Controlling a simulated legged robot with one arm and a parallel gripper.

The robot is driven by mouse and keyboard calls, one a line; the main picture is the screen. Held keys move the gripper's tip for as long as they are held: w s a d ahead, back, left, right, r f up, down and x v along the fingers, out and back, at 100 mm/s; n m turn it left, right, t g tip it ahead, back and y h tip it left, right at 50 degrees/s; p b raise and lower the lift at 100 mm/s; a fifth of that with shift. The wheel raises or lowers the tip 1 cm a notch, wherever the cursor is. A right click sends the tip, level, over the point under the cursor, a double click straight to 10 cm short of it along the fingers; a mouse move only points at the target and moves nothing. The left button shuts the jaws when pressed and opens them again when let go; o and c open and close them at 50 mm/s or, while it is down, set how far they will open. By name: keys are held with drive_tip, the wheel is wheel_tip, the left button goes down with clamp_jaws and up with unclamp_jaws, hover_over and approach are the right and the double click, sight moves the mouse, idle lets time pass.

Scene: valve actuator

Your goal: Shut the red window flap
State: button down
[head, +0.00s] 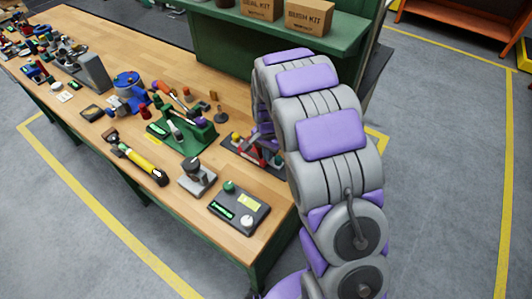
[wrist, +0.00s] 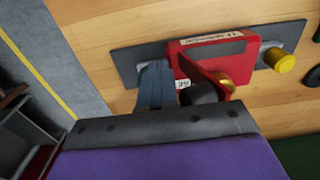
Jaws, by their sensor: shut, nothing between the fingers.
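The red window unit (wrist: 216,46) sits on a dark plate (wrist: 125,63) on the wooden bench, with a pale label along its top. A narrow red flap (wrist: 208,76) stands out from it towards the camera, so it looks swung open; its near end is partly hidden. A brass-coloured part (wrist: 222,84) and a dark rounded part show beside it. My gripper (wrist: 156,68) is shut and empty, with its blue-grey fingertips just left of the flap; I cannot tell if they touch the unit. In the head view the red unit (head: 257,150) is partly hidden by my arm.
A yellow knob (wrist: 280,60) stands at the plate's right end. In the head view, a green device (head: 185,133), a grey-based device (head: 197,176) and a dark box with a green knob (head: 239,208) stand close by. A green shelf (head: 225,45) rises behind.

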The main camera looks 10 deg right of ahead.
sight(257, 148)
drive_tip(key=shift+w+a, duration=0.6)
drive_tip(key=shift+a, duration=0.1)
drive_tip(key=shift+w+a+p, duration=0.2)
drive_tip(key=shift+w+p, duration=0.05)
drive_tip(key=shift+p, duration=0.05)
drive_tip(key=shift+w+a, duration=0.7)
drive_tip(key=shift+a, duration=0.05)
drive_tip(key=shift+w+a+p, duration=0.45)
drive_tip(key=shift+w, duration=0.1)
drive_tip(key=shift+w+a, duration=0.35)
drive_tip(key=shift+a, duration=0.1)
drive_tip(key=shift+r, duration=0.1)
